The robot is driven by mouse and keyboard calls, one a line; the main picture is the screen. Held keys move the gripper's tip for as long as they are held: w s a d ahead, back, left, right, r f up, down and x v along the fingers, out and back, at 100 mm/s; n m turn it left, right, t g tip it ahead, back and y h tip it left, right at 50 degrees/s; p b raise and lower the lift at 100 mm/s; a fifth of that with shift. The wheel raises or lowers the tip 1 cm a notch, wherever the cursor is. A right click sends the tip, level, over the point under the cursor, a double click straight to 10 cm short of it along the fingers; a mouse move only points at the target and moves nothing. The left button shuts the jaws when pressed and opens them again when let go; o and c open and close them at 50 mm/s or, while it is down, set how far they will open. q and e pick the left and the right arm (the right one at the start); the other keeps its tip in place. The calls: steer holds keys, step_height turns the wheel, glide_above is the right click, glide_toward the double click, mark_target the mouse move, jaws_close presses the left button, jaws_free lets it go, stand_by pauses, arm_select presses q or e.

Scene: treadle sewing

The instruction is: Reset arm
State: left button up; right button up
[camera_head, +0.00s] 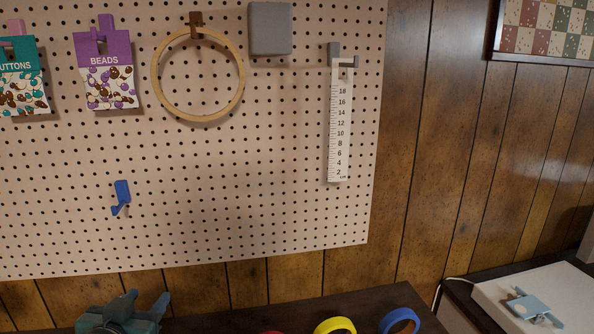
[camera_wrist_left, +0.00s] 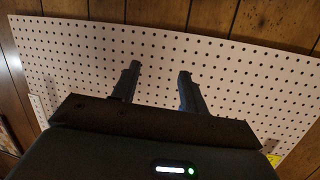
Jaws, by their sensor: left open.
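My left gripper (camera_head: 146,303) shows at the bottom left of the head view, low in front of the pegboard and partly cut off by the picture's edge. In the left wrist view its two dark fingers (camera_wrist_left: 159,68) stand well apart with nothing between them. Beyond them is the pegboard (camera_wrist_left: 240,70), seen turned over. The gripper holds nothing. My right gripper is not in view.
On the pegboard (camera_head: 290,215) hang a beads packet (camera_head: 105,75), a buttons packet (camera_head: 22,90), a wooden hoop (camera_head: 157,85), a ruler (camera_head: 339,130) and an empty blue hook (camera_head: 121,197). Yellow (camera_head: 335,326) and blue (camera_head: 400,320) rolls sit on the dark table (camera_head: 225,325).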

arm_select(q)
steer(key=s+d+f+m+g+h, duration=0.1)
steer(key=s+d+f, duration=0.3)
steer(key=s+f, duration=0.2)
steer(key=s+d+f+g+h, duration=0.1)
steer(key=s+d+f, duration=0.3)
steer(key=f, duration=0.6)
steer(key=s+d+f+m+g+h, duration=0.1)
steer(key=s+d+f+g+h, duration=0.1)
steer(key=s+d+f, duration=0.3)
step_height(320, 180, down, 4)
steer(key=s, duration=0.2)
steer(key=shift+s+m+g, duration=0.3)
